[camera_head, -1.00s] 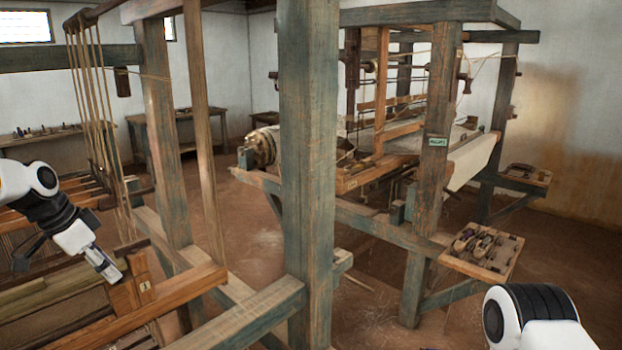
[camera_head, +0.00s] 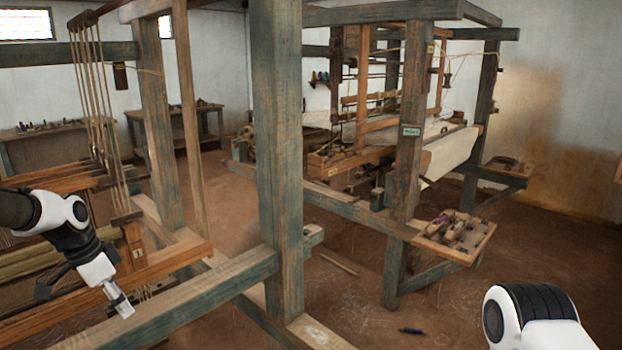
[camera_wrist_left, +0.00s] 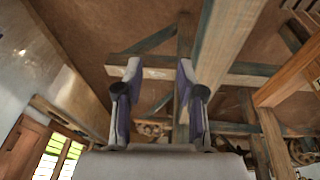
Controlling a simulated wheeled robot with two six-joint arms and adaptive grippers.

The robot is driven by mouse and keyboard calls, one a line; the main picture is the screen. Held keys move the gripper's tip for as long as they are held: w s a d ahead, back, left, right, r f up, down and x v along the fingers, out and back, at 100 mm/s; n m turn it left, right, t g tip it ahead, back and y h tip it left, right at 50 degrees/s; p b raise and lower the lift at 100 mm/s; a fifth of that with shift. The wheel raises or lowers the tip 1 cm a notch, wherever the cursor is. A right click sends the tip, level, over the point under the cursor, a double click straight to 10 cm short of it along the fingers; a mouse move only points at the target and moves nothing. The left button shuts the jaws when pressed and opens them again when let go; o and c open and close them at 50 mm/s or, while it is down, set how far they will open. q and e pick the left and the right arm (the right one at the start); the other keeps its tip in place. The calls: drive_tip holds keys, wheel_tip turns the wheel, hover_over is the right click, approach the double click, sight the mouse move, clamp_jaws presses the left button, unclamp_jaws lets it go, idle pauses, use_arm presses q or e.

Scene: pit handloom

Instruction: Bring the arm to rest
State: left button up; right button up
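My left arm comes in from the left in the head view, with the left gripper (camera_head: 121,304) pointing down and to the right, close by the wooden beams of the near loom. Whether it touches a beam cannot be told. In the left wrist view the two fingers of the left gripper (camera_wrist_left: 159,75) stand apart with nothing between them. Only a white and black part of my right arm (camera_head: 530,317) shows at the lower right; its gripper is out of view.
A thick blue-green post (camera_head: 277,150) of the near loom stands mid-view. A second loom (camera_head: 405,160) stands behind it, with a tool tray (camera_head: 482,242) on its near side. A small dark blue item (camera_head: 411,331) lies on the floor. Brown floor (camera_head: 540,250) is open at the right.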

use_arm(q)
drive_tip(key=s+d+f+g+b, duration=0.15)
drive_tip(key=s+d+f, duration=0.35)
drive_tip(key=f, duration=0.5)
drive_tip(key=s+d+f+g, duration=0.3)
drive_tip(key=s+f, duration=0.3)
drive_tip(key=f, duration=0.4)
drive_tip(key=s+d+f+n+y+b, duration=0.1)
drive_tip(key=s+d+f, duration=0.2)
drive_tip(key=s+f, duration=0.45)
drive_tip(key=s+d+f+n+b, duration=0.1)
drive_tip(key=s+d+f+n, duration=0.2)
drive_tip(key=s, duration=0.8)
drive_tip(key=s+d+f+y+b, duration=0.1)
drive_tip(key=s+d+f, duration=0.1)
drive_tip(key=s+f, duration=0.6)
drive_tip(key=w+n+t, duration=0.1)
drive_tip(key=w+r+n+t, duration=0.1)
drive_tip(key=n, duration=0.1)
drive_tip(key=w+n+t, duration=0.1)
drive_tip(key=n, duration=0.1)
drive_tip(key=shift+w+r+y+p, duration=0.3)
drive_tip(key=shift+w+r, duration=0.1)
drive_tip(key=shift+s, duration=0.15)
